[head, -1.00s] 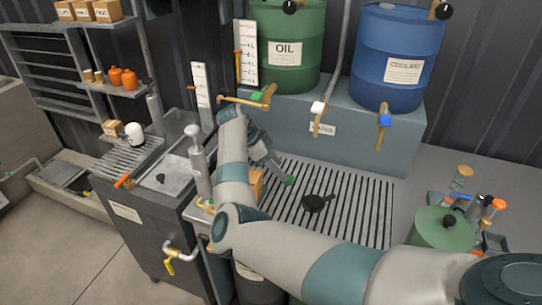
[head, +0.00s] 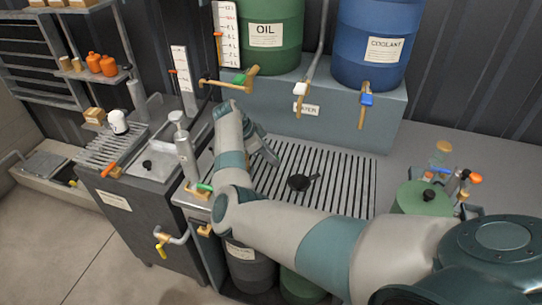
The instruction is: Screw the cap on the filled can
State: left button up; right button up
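My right gripper (head: 273,160) hangs over the slatted grate (head: 335,190), beyond my bent forearm. Its fingers are small and partly covered, so I cannot tell whether they are open or shut, or whether they hold anything. I cannot make out the filled can or its cap for certain. My forearm hides the left part of the grate. My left gripper is not in view.
A black funnel-like piece (head: 300,182) lies on the grate. The oil drum (head: 275,55) and coolant drum (head: 365,65) stand behind, with taps in front. A green container (head: 412,203) stands at the right among tools. A pump (head: 185,150) stands left.

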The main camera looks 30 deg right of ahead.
jog(key=shift+o, duration=1.4)
jog(key=shift+c, duration=1.3)
jog(key=shift+r+p, duration=1.65)
jog(key=shift+r, duration=0.9)
jog(key=shift+w+a, duration=0.1)
